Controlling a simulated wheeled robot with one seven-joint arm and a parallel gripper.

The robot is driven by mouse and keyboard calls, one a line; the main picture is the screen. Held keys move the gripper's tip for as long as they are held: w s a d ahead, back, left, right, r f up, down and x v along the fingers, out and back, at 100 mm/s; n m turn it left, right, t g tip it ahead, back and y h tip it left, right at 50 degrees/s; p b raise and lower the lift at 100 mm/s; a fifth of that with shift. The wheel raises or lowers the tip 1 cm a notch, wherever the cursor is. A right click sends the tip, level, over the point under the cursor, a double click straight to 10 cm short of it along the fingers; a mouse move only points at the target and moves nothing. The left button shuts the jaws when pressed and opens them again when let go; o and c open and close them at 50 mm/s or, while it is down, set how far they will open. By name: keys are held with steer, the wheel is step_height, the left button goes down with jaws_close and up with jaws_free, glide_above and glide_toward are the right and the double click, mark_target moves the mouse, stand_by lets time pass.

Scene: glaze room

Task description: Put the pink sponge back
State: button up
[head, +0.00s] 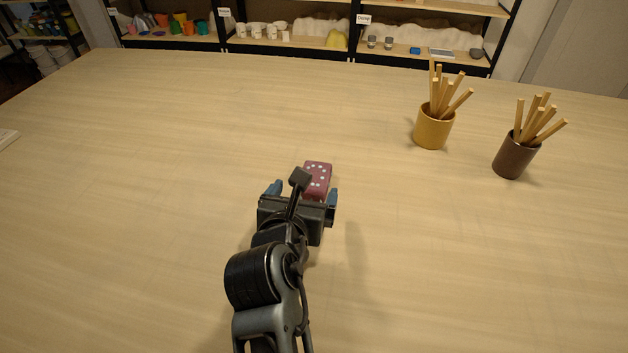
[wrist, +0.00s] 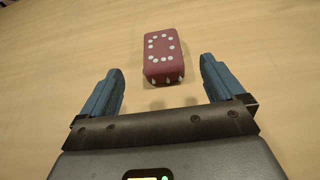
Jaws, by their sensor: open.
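A dark pink block with pale dots (head: 318,178), which looks like the pink sponge, lies on the wooden table. It also shows in the wrist view (wrist: 164,54), top centre, with small pale points along its near side. My gripper (head: 304,190) is open, with blue fingers. In the wrist view the fingers (wrist: 160,83) stand apart on either side, and the sponge is just beyond their tips, roughly centred between them. Nothing is held. My gripper partly hides the sponge's near left part in the head view.
A yellow cup of wooden sticks (head: 433,130) and a dark brown cup of sticks (head: 514,157) stand on the right of the table (head: 150,220). Shelves (head: 290,47) with cups and other items stand beyond the far edge. The table left of my gripper is clear.

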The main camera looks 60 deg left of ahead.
mark_target(312, 185)
steer(key=shift+w+a+f, duration=0.1)
steer(key=shift+f, duration=0.65)
steer(key=shift+x, duration=1.65)
steer(key=b+x, duration=0.1)
steer(key=x, duration=0.2)
steer(key=shift+a+f+b, duration=0.1)
steer(key=shift+f+b, duration=0.25)
steer(key=shift+f, duration=0.05)
steer(key=shift+w+a+b, duration=0.45)
steer(key=shift+b, duration=0.1)
steer(key=c, duration=1.1)
steer(key=shift+r, duration=0.15)
